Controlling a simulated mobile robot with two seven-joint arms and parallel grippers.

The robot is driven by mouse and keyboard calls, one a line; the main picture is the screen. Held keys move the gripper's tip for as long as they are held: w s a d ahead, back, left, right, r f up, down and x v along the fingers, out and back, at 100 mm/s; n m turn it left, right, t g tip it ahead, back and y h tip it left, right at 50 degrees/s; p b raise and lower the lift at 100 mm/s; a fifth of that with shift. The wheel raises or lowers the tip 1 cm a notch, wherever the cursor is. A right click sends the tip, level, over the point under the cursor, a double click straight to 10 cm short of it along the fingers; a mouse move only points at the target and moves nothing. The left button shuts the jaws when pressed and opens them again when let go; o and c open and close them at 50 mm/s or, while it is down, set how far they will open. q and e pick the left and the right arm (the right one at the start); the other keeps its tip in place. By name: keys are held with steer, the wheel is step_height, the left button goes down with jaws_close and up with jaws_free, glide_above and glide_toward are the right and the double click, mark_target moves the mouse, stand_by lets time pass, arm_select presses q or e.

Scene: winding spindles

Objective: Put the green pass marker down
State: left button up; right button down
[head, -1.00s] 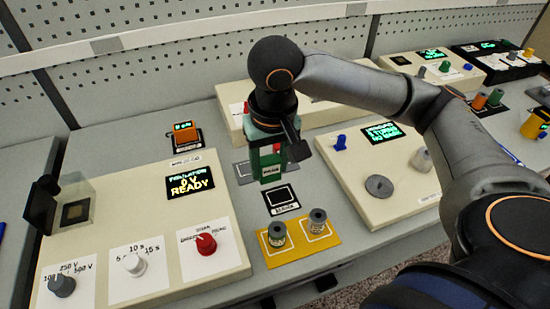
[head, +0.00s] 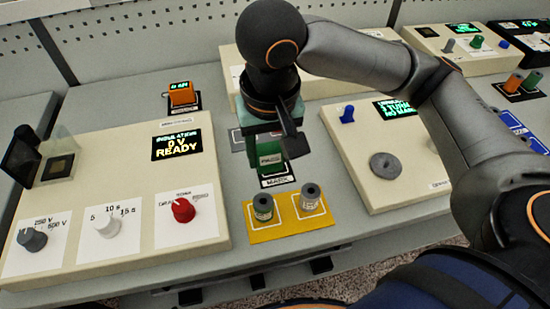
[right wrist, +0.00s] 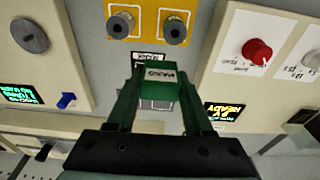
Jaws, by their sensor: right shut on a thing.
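The green pass marker (head: 268,148) is a small green block with lettering on its face. My right gripper (head: 268,155) is shut on it, pointing down over the bench. In the right wrist view the marker (right wrist: 160,78) sits between the green fingers of the gripper (right wrist: 158,90). The black, white-outlined marker square (head: 277,174) with its label lies just below the marker in the head view, partly hidden by it. I cannot tell whether the marker touches the surface. My left gripper is not in view.
A yellow tray (head: 256,236) with two spindles (head: 263,207) stands just in front of the square. The insulation tester (head: 120,178) with knobs is on the left. A beige panel (head: 405,196) with a grey disc is on the right.

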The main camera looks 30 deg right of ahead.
steer(key=w+d+f, duration=0.1)
steer(key=w+d+f+b, duration=0.1)
steer(key=w+f, duration=0.1)
steer(key=w+d+f+b, duration=0.1)
steer(key=shift+w+f, duration=0.2)
steer(key=shift+f, duration=0.2)
steer(key=shift+w+d+f+b, duration=0.3)
steer(key=shift+w+d+f, duration=0.1)
steer(key=shift+w+f, duration=0.35)
steer(key=shift+w+d+f, duration=0.1)
steer(key=shift+d+f, duration=0.05)
steer(key=shift+f, duration=0.1)
steer(key=f, duration=0.1)
steer(key=f+b, duration=0.1)
steer(key=f, duration=0.1)
steer(key=shift+w+d+f, duration=0.15)
steer(key=shift+w+f, duration=0.05)
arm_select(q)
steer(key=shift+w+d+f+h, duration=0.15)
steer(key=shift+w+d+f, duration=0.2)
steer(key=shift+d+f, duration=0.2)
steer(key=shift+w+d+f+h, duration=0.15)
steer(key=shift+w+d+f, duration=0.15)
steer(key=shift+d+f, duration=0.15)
